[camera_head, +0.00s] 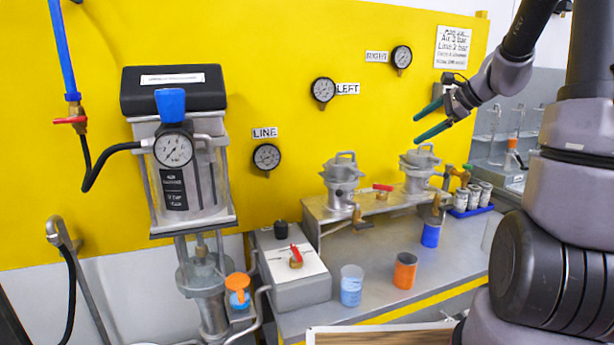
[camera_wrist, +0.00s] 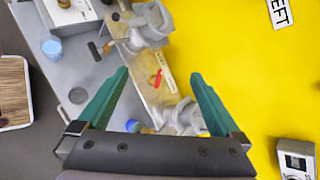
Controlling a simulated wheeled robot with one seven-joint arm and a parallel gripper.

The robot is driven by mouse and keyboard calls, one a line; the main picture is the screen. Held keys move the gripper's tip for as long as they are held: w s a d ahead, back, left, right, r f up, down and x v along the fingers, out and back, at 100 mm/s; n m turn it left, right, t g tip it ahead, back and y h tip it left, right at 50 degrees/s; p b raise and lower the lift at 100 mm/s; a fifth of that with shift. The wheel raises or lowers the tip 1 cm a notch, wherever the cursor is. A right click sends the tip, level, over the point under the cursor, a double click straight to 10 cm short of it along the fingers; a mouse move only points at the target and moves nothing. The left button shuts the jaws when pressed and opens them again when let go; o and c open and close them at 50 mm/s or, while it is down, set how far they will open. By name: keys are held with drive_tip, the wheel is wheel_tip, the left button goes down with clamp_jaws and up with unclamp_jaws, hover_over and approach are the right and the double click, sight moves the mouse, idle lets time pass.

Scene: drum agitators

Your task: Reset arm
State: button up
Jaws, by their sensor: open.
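My gripper (camera_head: 431,122) is open and empty, with two green fingers. It is raised in front of the yellow wall at the upper right of the head view, above the right drum agitator (camera_head: 418,168). In the wrist view my gripper (camera_wrist: 160,95) has its fingers spread wide, with the bench below and nothing between the fingertips but background. The left drum agitator (camera_head: 341,184) stands on a raised shelf beside the right one. A red-handled valve (camera_head: 382,187) sits between them; its red handle (camera_wrist: 157,78) also shows in the wrist view.
A light blue cup (camera_head: 351,287), an orange cup (camera_head: 404,271) and a dark blue cup (camera_head: 431,235) stand on the grey bench. Small cans (camera_head: 474,196) sit in a blue tray. A large pump with a gauge (camera_head: 173,150) stands left. Wall gauges hang behind.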

drive_tip(key=s+a+r+n+h, duration=0.1)
drive_tip(key=s+n, duration=0.3)
drive_tip(key=s, duration=0.5)
drive_tip(key=s+a+r+n+h, duration=0.2)
drive_tip(key=s+n, duration=0.3)
drive_tip(key=s, duration=0.3)
drive_tip(key=s+a+r+n+h, duration=0.2)
drive_tip(key=s+a+r+n, duration=0.1)
drive_tip(key=s, duration=0.6)
drive_tip(key=shift+s+a+r+n, duration=0.3)
drive_tip(key=shift+a+r+n, duration=0.15)
drive_tip(key=shift+n, duration=0.75)
